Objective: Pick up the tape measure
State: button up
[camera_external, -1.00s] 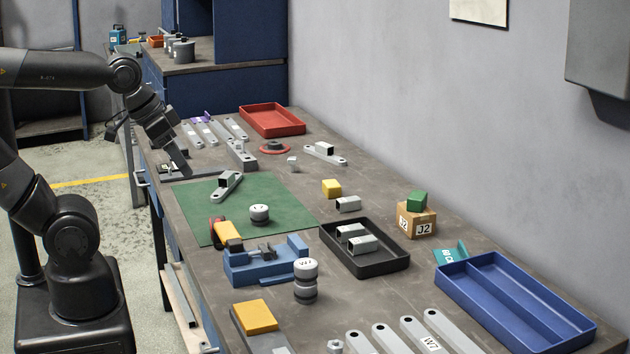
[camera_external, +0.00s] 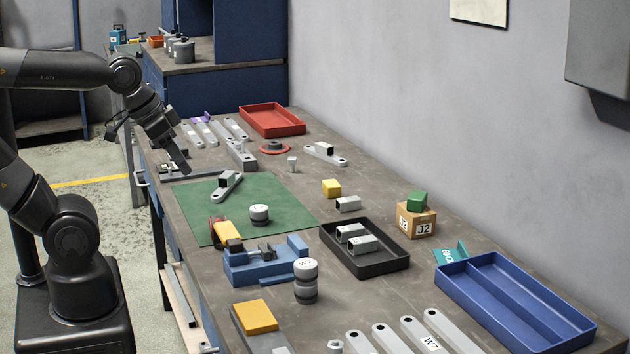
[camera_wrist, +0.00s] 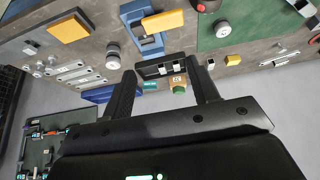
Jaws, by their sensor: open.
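No item is clearly marked as the tape measure. The small boxy yellow item (camera_external: 332,188) with a darker lower edge looks most like it. It lies on the bench right of the green mat (camera_external: 275,198), behind a grey square tube, and also shows in the wrist view (camera_wrist: 233,61). Other yellow blocks lie by the blue vise (camera_external: 228,231) and on a grey plate (camera_external: 255,316). My gripper (camera_external: 182,164) is above the bench's left edge, beyond the mat and well away from the yellow item. In the wrist view, my gripper (camera_wrist: 162,72) has its fingers apart with nothing held between them.
A blue vise (camera_external: 255,262), black tray (camera_external: 372,263), cardboard box with a green block (camera_external: 416,222) and blue tray (camera_external: 510,310) stand nearer the camera. Grey brackets and a red tray (camera_external: 271,121) lie at the far end. Bare bench surrounds the yellow item's back side.

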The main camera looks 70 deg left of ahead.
jog(key=w+a+f+m+g, duration=0.1)
jog(key=w+a+f+m, duration=0.2)
jog(key=m, duration=0.3)
jog(key=w+a+f+m+g, duration=0.2)
jog(key=w+a+f+m, duration=0.1)
jog(key=m, duration=0.3)
jog(key=w+a+f+m+g, duration=0.2)
jog(key=w+a+f+m, duration=0.2)
jog(key=m, duration=0.3)
jog(key=shift+w+a+f, duration=0.1)
jog(key=shift+a+f, duration=0.45)
jog(key=shift+a, duration=0.3)
jog(key=shift+a+f+m+g, duration=0.1)
jog(key=shift+f+m+g, duration=0.1)
jog(key=shift+m+g, duration=0.1)
notch_tip(320, 180, down, 11)
jog(key=shift+r, duration=0.2)
jog(key=shift+c, duration=0.3)
grip_shut()
jog(key=shift+r, duration=0.15)
